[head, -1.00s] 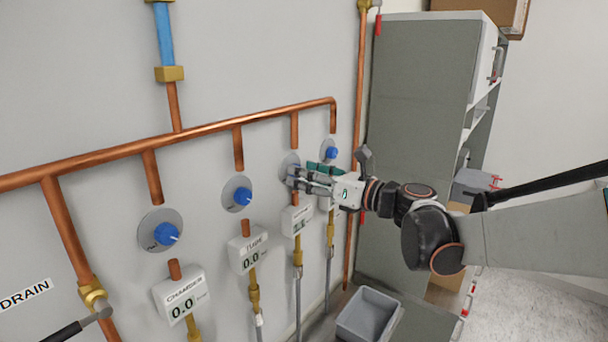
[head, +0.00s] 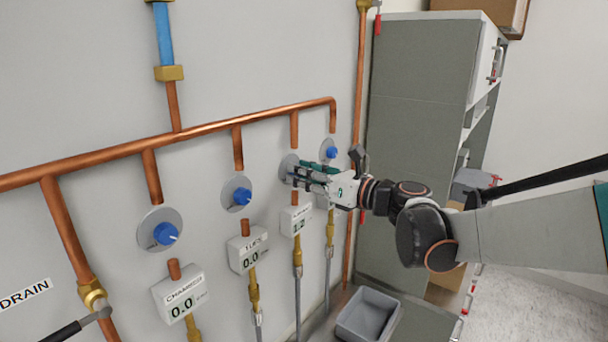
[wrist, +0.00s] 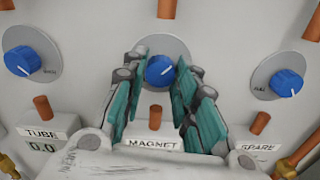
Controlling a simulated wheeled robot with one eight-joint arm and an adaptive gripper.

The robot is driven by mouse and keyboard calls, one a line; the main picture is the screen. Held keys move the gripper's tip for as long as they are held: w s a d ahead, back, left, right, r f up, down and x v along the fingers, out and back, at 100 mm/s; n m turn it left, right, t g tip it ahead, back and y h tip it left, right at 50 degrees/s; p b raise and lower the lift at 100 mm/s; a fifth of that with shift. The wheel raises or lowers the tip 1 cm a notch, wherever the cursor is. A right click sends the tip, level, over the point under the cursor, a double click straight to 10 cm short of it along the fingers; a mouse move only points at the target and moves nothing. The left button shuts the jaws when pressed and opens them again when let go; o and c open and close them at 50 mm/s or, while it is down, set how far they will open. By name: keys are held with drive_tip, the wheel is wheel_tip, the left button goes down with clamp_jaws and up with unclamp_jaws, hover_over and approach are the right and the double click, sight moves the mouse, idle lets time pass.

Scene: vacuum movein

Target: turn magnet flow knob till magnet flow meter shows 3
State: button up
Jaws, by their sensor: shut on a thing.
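The blue magnet flow knob (wrist: 160,69) has a pale pointer line directed to the upper right. It sits on a round grey plate (wrist: 147,44) above the MAGNET label (wrist: 152,144). My gripper (head: 297,175) has its teal-padded fingers on both sides of the knob and is shut on it. In the head view, the fingers mostly hide the knob. The magnet flow meter (head: 296,222) is the white box below it. Its digits are small and seem to read about 1.2; in the wrist view my gripper hides them.
The tube knob (head: 237,194) and chamber knob (head: 165,234) are to the left, and their meters (head: 249,250) (head: 180,297) read 0.0. The spare knob (wrist: 286,83) is close on the right. Copper pipes (head: 200,131) run along the wall. A grey bin (head: 368,315) is below.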

drive_tip(key=shift+n+b, duration=1.2)
drive_tip(key=shift+n, duration=14.2)
drive_tip(key=o, duration=1.1)
